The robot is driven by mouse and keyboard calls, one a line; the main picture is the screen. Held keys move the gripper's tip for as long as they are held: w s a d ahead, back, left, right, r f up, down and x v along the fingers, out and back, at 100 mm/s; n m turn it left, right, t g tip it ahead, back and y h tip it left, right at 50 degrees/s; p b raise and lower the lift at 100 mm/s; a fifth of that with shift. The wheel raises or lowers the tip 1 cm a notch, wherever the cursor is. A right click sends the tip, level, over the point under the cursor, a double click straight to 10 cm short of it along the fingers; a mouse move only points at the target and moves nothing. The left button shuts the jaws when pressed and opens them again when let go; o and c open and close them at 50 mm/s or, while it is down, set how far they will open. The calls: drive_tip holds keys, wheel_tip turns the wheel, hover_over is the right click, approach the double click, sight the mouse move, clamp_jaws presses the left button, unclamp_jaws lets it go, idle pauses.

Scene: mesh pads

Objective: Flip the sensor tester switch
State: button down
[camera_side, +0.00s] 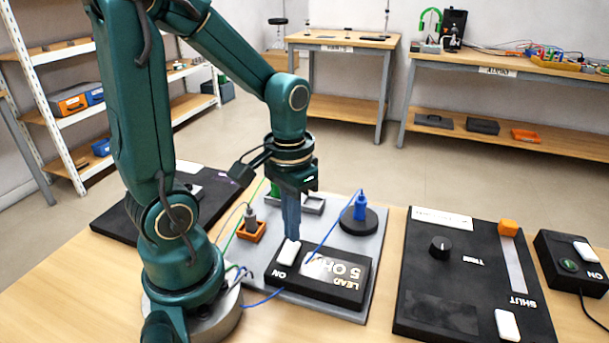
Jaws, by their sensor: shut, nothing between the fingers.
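The sensor tester seems to be the black box (343,291) lettered "LEAD 5 OH..." and "ON", on a grey board. A white rocker switch (288,253) sits at its left end near the "ON" mark. My gripper (292,236) points straight down with its fingers shut and empty. The fingertips are right at the top edge of the switch; I cannot tell whether they touch it. Which way the switch is tipped is too small to tell.
A blue plug (360,206) stands on a round black base, its cable crossing the box. An orange holder (251,231) is left of my gripper. A black panel (440,312) with knob and slider, and a small switch box (568,262), are to the right.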

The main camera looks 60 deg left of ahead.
drive_tip(key=shift+f, duration=0.85)
idle(0.3)
drive_tip(key=shift+r, duration=3.55)
drive_tip(key=s+d+r+m+t, duration=0.1)
drive_tip(key=d+r+m+t, duration=0.2)
drive_tip(key=d+t, duration=0.2)
drive_tip(key=shift+s+d+r+t, duration=0.25)
drive_tip(key=shift+s+d+t, duration=0.05)
drive_tip(key=shift+s+d, duration=0.15)
